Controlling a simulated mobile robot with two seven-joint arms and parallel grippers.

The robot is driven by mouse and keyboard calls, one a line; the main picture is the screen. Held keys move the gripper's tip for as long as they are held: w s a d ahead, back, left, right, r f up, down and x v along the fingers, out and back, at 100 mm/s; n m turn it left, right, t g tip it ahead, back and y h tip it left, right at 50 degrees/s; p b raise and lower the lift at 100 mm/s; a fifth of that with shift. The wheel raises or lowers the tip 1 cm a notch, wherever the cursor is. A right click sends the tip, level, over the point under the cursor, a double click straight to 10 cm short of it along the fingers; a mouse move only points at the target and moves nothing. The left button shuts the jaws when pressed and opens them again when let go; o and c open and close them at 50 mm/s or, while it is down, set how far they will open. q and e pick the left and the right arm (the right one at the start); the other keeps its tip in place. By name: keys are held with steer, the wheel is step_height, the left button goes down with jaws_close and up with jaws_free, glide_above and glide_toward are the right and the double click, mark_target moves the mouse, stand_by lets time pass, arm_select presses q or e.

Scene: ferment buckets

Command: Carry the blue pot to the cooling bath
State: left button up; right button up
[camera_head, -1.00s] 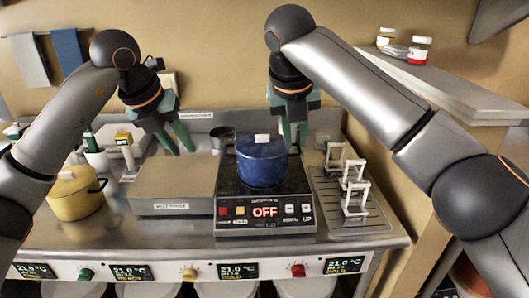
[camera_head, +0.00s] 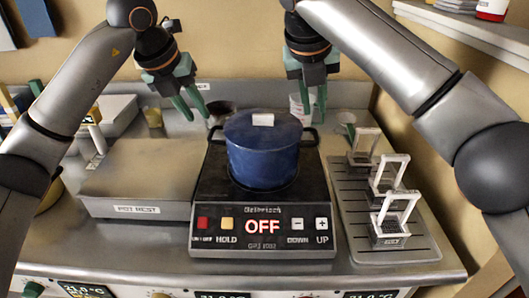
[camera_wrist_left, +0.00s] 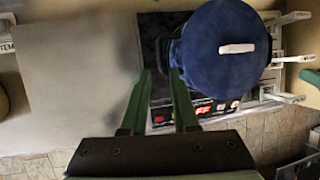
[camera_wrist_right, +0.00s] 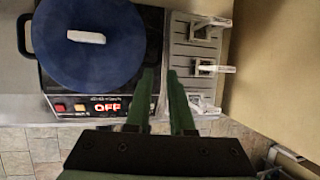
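The blue pot (camera_head: 262,150) stands upright, lid on, on the black hot plate (camera_head: 262,213), whose display reads OFF. Its dark side handles stick out left and right. My left gripper (camera_head: 190,108) is open and empty, above and behind the pot's left handle. In the left wrist view the fingers (camera_wrist_left: 160,88) point down just left of the pot (camera_wrist_left: 222,48). My right gripper (camera_head: 314,108) is open and empty near the right handle. In the right wrist view its fingers (camera_wrist_right: 160,88) are beside the pot's right edge. I cannot identify the cooling bath in these frames.
A flat metal block labelled POT REST (camera_head: 140,180) stands left of the hot plate. A ribbed tray (camera_head: 350,200) with several small white-framed racks is on the right. A wall shelf (camera_head: 470,32) is at the upper right. Clutter stands at the left.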

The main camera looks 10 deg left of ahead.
mark_target(317, 136)
arm_select(q)
steer(key=shift+s, duration=0.15)
arm_select(e)
steer(key=shift+s+r, duration=0.1)
steer(key=shift+s, duration=0.05)
